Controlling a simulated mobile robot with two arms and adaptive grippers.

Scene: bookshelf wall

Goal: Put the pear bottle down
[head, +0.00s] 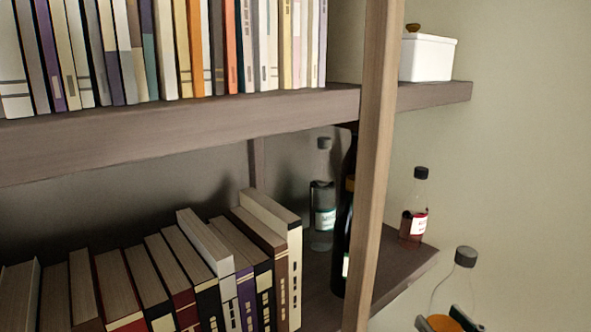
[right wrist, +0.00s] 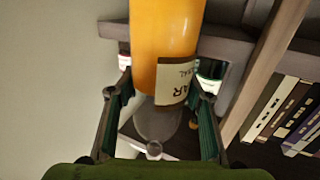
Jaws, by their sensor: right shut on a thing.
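The pear bottle (head: 462,277) is clear glass with a grey cap and orange liquid. It is at the lower right of the head view, in front of and below the right end of the lower shelf, apart from it. In the right wrist view the bottle (right wrist: 165,42) shows its orange body and a pale label, partly readable as "AR". My right gripper (head: 450,320) is shut on it, with fingers on both sides; the gripper also shows in the wrist view (right wrist: 160,92). The bottle's base is cut off in the head view. My left gripper is out of view.
The lower shelf (head: 402,278) holds a reddish bottle (head: 414,210) near its right end. Behind a wooden post (head: 374,150) stand a dark bottle (head: 341,240) and a clear bottle (head: 322,205). Books (head: 215,265) fill the left. A white box (head: 428,59) sits above.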

